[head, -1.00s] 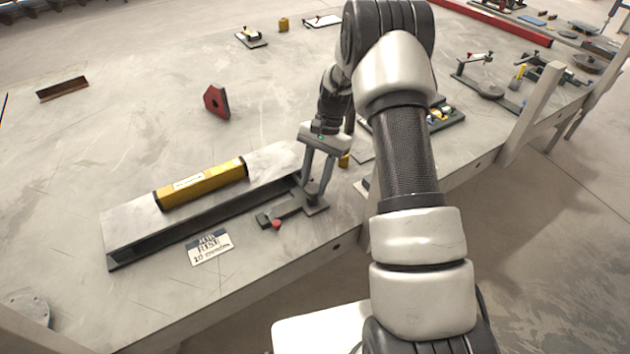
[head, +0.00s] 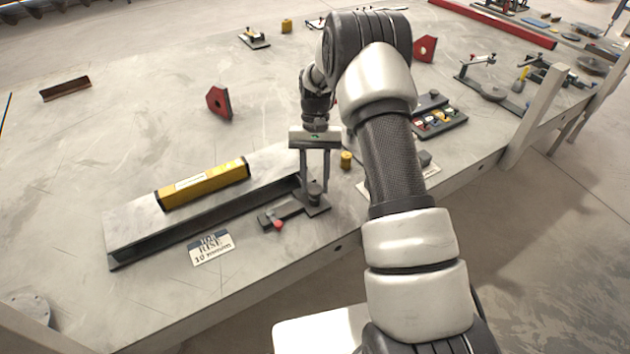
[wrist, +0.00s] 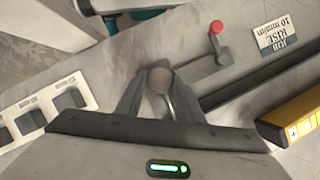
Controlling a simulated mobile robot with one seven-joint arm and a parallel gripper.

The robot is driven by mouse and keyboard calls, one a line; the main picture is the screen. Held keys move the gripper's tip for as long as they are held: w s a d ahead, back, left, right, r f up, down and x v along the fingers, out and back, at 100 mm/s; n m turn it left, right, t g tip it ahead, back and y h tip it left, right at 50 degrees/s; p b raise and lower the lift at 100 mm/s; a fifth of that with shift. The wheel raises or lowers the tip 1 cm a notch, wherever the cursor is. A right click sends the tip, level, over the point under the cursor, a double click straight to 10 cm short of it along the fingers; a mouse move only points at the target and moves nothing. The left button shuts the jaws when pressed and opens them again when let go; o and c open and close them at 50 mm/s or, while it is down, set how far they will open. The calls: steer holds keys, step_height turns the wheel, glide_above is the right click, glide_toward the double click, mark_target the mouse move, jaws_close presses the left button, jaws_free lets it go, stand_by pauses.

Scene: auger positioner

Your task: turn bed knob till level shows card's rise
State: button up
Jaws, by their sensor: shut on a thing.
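My gripper (head: 314,192) is shut on the round grey bed knob (wrist: 160,77), with one finger on each side of it. The knob (head: 315,187) stands at the right end of the long grey bed (head: 135,236). The yellow level (head: 203,184) lies along the top of the bed, and its end shows in the wrist view (wrist: 298,118). Its bubble is too small to read. The card (head: 211,247) lies on the table in front of the bed and reads "JOB RISE 10 mm/m". It also shows upside down in the wrist view (wrist: 288,35).
A red-tipped lever (head: 277,223) sits on a grey bracket close to the knob. A small yellow cylinder (head: 346,160) stands behind my gripper. A red block (head: 218,102) and a brown angle piece (head: 65,89) lie farther back. The table's left middle is clear.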

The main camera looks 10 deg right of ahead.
stand_by(0.3)
steer(key=o, duration=1)
steer(key=p+v, duration=0.1)
steer(key=v, duration=1.6)
steer(key=shift+r, duration=0.25)
